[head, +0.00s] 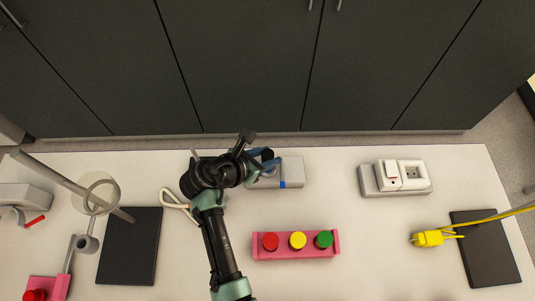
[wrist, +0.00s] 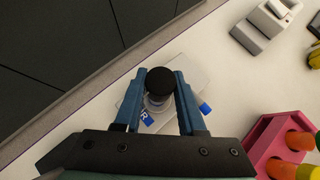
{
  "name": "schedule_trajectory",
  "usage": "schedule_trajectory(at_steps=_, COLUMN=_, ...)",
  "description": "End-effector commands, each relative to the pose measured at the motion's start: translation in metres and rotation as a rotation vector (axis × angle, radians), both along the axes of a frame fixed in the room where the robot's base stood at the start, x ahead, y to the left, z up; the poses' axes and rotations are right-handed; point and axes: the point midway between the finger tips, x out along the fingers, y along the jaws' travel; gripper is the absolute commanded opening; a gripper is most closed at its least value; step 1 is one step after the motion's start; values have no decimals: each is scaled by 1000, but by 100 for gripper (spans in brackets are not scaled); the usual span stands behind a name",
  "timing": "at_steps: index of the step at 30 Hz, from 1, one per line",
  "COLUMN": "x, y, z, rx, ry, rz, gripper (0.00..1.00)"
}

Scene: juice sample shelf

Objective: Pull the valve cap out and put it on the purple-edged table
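The black round valve cap (wrist: 160,80) sits on a clear and whitish stem on a pale plate (wrist: 140,127) in the wrist view. My gripper (wrist: 161,77) has its blue fingers on either side of the cap, very close to it; whether they press on it I cannot tell. In the head view my gripper (head: 264,160) is over the left part of the pale plate (head: 293,165), and I cannot make out the cap there. The white table (head: 340,215) has a thin purplish edge in the wrist view (wrist: 58,128).
A pink block (head: 295,252) with red, yellow and green buttons stands in front. A switch-and-socket box (head: 395,177) is to the right. A yellow plug (head: 428,239) and dark pads lie at the sides. Dark cabinets (head: 240,65) stand behind. White surface is free between these.

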Motion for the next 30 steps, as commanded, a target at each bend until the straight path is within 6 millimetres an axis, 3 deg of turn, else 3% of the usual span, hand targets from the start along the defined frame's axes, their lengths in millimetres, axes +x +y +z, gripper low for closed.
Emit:
schedule_trajectory(at_steps=1, x=0, y=0, z=0, rx=0, ry=0, rz=0, gripper=12)
schedule_trajectory(at_steps=3, x=0, y=0, z=0, rx=0, ry=0, rz=0, gripper=0)
schedule_trajectory(at_steps=30, x=0, y=0, z=7, rx=0, ry=-1, rz=1, gripper=0)
